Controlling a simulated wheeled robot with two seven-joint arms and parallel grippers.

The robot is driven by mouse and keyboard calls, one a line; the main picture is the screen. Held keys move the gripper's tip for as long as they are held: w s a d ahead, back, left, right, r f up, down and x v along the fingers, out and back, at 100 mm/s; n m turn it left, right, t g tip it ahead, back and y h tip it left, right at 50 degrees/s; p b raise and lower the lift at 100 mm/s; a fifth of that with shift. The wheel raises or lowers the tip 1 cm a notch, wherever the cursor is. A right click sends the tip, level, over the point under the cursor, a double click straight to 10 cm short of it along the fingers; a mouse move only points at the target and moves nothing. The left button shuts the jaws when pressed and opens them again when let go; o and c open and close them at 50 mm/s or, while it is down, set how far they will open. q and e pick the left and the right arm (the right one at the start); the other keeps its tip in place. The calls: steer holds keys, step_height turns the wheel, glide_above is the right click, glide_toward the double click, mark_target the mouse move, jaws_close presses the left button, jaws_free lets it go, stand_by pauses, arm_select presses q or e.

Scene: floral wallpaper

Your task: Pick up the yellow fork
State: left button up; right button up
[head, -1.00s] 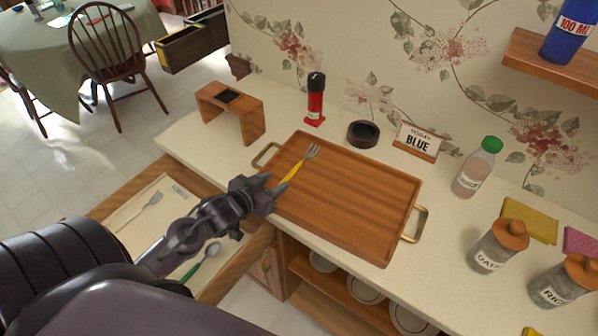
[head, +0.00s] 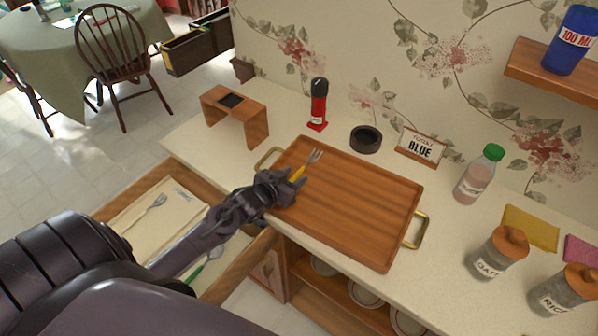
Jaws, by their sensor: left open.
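The yellow fork (head: 314,158) has a yellow handle and grey tines. It lies at the left end of the wooden tray (head: 360,212), tines pointing to the back. My left gripper (head: 294,186) is open at the handle end of the fork, low over the tray's left front edge. Its fingers cover the lower part of the handle. I cannot tell whether they touch it. My right gripper is not in view.
An open drawer (head: 251,262) below the counter holds another fork (head: 158,201) and a green-handled utensil (head: 204,261). A red bottle (head: 318,106), a dark round dish (head: 366,139) and a sign (head: 420,148) stand behind the tray. Jars (head: 497,255) stand to the right.

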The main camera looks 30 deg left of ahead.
arm_select(q)
steer(key=shift+c, duration=0.3)
jaws_close()
